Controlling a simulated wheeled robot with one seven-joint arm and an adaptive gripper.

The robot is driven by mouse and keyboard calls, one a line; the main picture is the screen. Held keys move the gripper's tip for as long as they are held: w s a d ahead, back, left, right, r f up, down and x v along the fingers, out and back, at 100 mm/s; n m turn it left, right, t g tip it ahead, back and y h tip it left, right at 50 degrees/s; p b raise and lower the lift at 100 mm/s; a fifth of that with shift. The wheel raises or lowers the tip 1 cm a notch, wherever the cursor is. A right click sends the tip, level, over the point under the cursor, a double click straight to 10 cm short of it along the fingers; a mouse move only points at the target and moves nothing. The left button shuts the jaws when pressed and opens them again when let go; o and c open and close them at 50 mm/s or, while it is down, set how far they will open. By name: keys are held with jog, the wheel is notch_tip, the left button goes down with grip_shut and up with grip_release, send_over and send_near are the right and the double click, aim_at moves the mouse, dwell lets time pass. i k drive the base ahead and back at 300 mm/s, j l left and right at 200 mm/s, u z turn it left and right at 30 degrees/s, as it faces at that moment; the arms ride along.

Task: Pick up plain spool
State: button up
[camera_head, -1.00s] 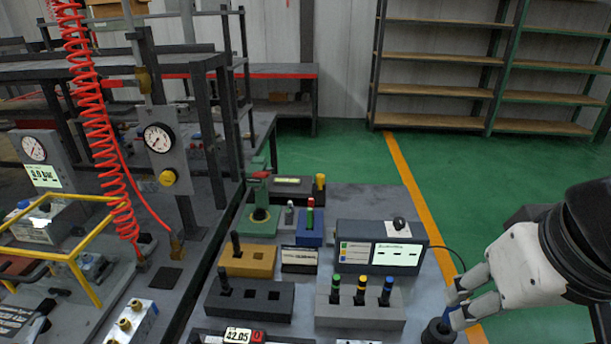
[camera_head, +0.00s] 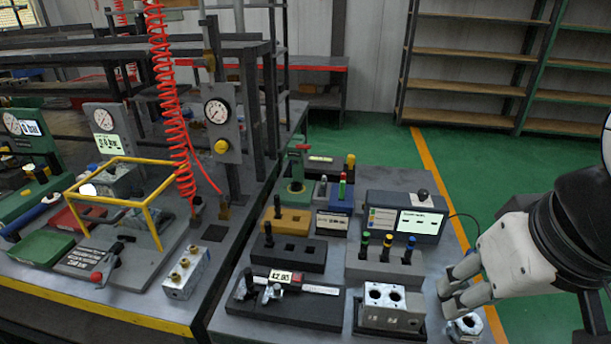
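Several dark upright spools stand in blocks; I cannot tell which is the plain one. One all-dark spool (camera_head: 268,234) stands in the black block (camera_head: 312,256), another all-dark spool (camera_head: 277,207) in the orange block (camera_head: 297,222). The grey rack (camera_head: 380,268) holds three spools with coloured tops: green (camera_head: 364,243), yellow (camera_head: 387,246) and blue (camera_head: 410,250). My gripper (camera_head: 447,294) is at the right, its fingers apart, with nothing seen between them. It is just above a small round cup (camera_head: 465,327), partly hidden by the fingers.
A metal valve block (camera_head: 393,315) with round holes sits at the front, left of the cup. Green floor lies clear to the right.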

aim_at(247, 273)
jog(key=k+u, duration=0.15)
jog(key=j+u, duration=0.25)
jog(key=u, duration=0.25)
jog(key=l, duration=0.2)
jog(key=i+l+u, duration=0.15)
jog(key=i+l, duration=0.05)
jog(key=i, duration=0.05)
